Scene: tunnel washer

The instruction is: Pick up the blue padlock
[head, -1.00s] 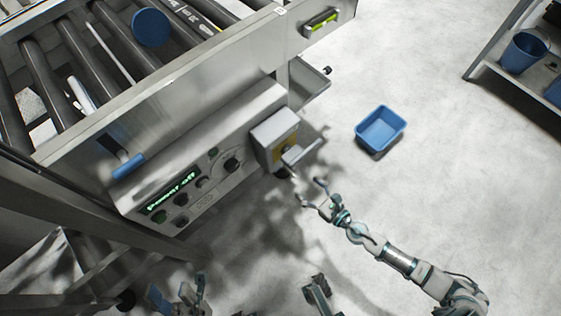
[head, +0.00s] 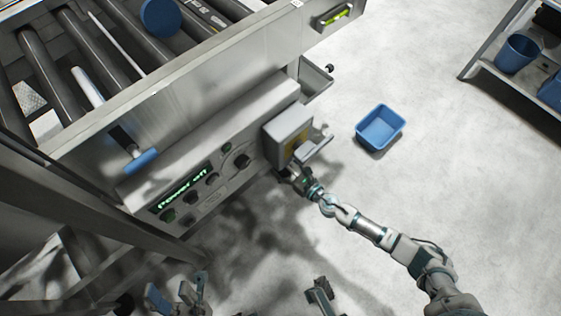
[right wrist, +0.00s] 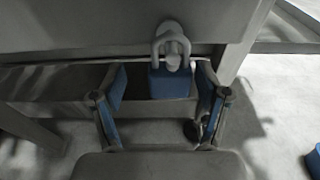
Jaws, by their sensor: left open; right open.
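The blue padlock (right wrist: 173,83) shows in the right wrist view, hanging upright by its grey shackle from a metal lug. My right gripper (right wrist: 162,76) is open, with one blue-padded finger on each side of the padlock. A gap shows between the left finger and the padlock; the right finger is closer, and I cannot tell whether it touches. In the head view the right gripper (head: 291,176) is below the grey switch box (head: 287,133) on the machine, and the padlock is hidden there. My left gripper (head: 176,292) is open and empty at the bottom edge.
The control panel (head: 205,185) reads "Power off" beside the box. The conveyor side wall (head: 200,85) and a blue-handled lever (head: 141,160) are above it. A blue bin (head: 380,127) stands on the open floor to the right. A shelf holds a blue bucket (head: 519,54).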

